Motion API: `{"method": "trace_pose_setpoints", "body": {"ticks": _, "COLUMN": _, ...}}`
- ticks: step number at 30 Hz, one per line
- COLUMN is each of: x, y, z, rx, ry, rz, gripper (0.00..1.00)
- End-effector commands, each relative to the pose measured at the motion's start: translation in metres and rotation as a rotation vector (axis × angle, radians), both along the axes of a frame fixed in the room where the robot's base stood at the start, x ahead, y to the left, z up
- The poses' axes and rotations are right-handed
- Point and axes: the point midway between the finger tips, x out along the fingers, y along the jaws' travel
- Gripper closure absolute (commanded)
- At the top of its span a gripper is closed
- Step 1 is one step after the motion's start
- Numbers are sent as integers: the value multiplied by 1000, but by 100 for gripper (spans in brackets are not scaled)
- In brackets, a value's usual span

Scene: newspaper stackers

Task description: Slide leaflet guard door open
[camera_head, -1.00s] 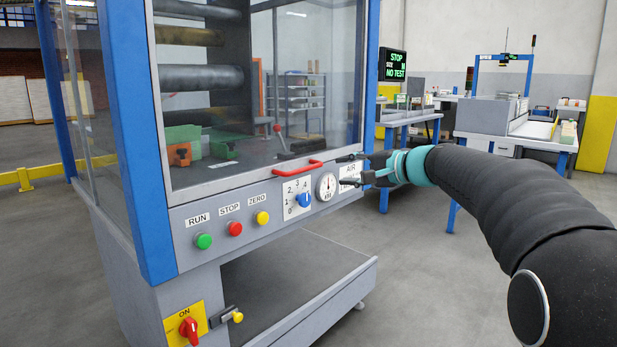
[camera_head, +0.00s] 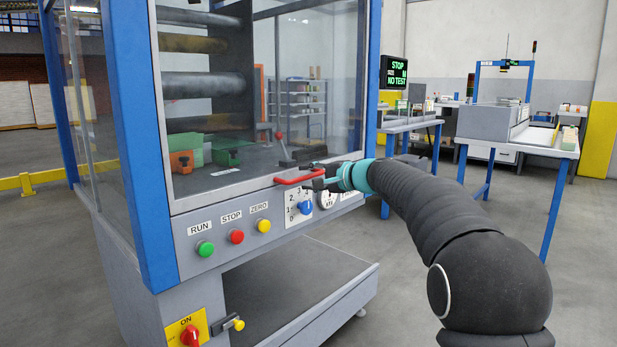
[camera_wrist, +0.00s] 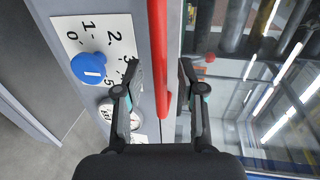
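The leaflet guard door (camera_head: 262,100) is a clear pane in a grey frame on the front of the blue-posted machine. It looks shut. Its red bar handle (camera_head: 290,180) runs along the lower frame and also shows in the wrist view (camera_wrist: 158,60). My gripper (camera_head: 316,179) is at the right end of the handle. In the wrist view my gripper (camera_wrist: 157,78) is open, with one finger on each side of the red bar and gaps visible between fingers and bar. The right part of the handle is partly hidden by the gripper in the head view.
Below the door, the panel has a green button (camera_head: 205,249), a red button (camera_head: 236,236), a yellow button (camera_head: 263,225) and a blue knob (camera_head: 305,208). A grey shelf (camera_head: 290,290) juts out below.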

Motion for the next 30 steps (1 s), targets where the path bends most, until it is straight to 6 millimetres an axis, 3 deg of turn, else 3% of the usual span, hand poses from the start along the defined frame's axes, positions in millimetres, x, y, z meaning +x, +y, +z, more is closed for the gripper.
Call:
{"method": "trace_pose_setpoints", "body": {"ticks": 12, "x": 5, "y": 6, "z": -2, "rx": -1, "ry": -1, "rz": 0, "gripper": 61}}
{"method": "trace_pose_setpoints", "body": {"ticks": 17, "x": 5, "y": 6, "z": -2, "rx": -1, "ry": -1, "rz": 0, "gripper": 98}}
{"method": "trace_pose_setpoints", "body": {"ticks": 26, "x": 4, "y": 6, "z": -1, "rx": -1, "ry": -1, "rz": 0, "gripper": 100}}
{"method": "trace_pose_setpoints", "body": {"ticks": 30, "x": 0, "y": 5, "z": 9, "rx": -1, "ry": -2, "rz": -1, "gripper": 100}}
